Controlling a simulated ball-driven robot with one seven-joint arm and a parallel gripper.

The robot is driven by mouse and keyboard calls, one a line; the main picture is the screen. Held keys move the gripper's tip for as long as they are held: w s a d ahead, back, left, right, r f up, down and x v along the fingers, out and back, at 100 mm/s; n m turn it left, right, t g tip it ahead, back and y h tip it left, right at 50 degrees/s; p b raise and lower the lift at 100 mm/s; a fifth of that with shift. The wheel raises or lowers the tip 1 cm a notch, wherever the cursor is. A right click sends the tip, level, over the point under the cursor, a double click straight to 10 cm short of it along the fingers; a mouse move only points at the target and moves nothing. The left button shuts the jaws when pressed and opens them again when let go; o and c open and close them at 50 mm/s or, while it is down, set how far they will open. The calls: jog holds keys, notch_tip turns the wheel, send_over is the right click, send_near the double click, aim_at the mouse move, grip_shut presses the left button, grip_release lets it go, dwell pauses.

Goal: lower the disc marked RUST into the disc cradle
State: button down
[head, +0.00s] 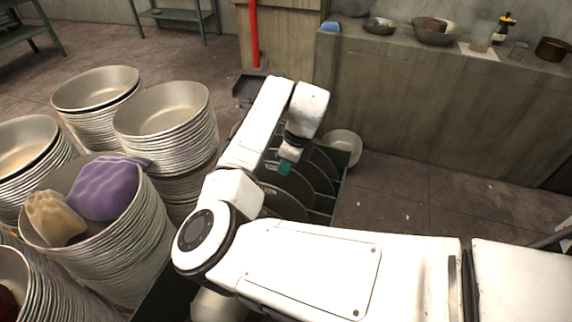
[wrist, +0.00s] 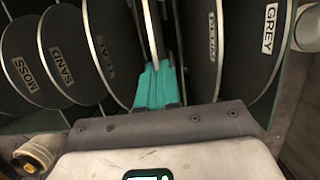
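In the wrist view the teal fingertips of my gripper (wrist: 158,84) are close together. They appear shut on the rim of a disc (wrist: 150,30) seen almost edge-on, whose label is hidden. In the head view my gripper (head: 286,167) points down among the dark discs (head: 290,190) standing in the dark green cradle (head: 325,203). No label reading RUST is legible in either view; it may be on the edge-on disc. I cannot tell how deep that disc sits.
Discs marked MOSS (wrist: 22,72), SAND (wrist: 62,65) and GREY (wrist: 268,35) stand close on both sides. Stacked bowls (head: 165,115) crowd the left, one holding a purple cloth (head: 105,188). A counter (head: 440,95) stands behind; the floor at right is clear.

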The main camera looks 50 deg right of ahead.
jog(key=shift+p+v, duration=0.7)
jog(key=shift+v, duration=0.1)
jog(key=shift+w+r+p, duration=0.1)
jog(key=shift+r+p, duration=1)
jog(key=shift+r, duration=0.1)
jog(key=shift+w+r+p, duration=0.15)
jog(key=shift+r+p, duration=0.9)
jog(key=shift+r, duration=0.15)
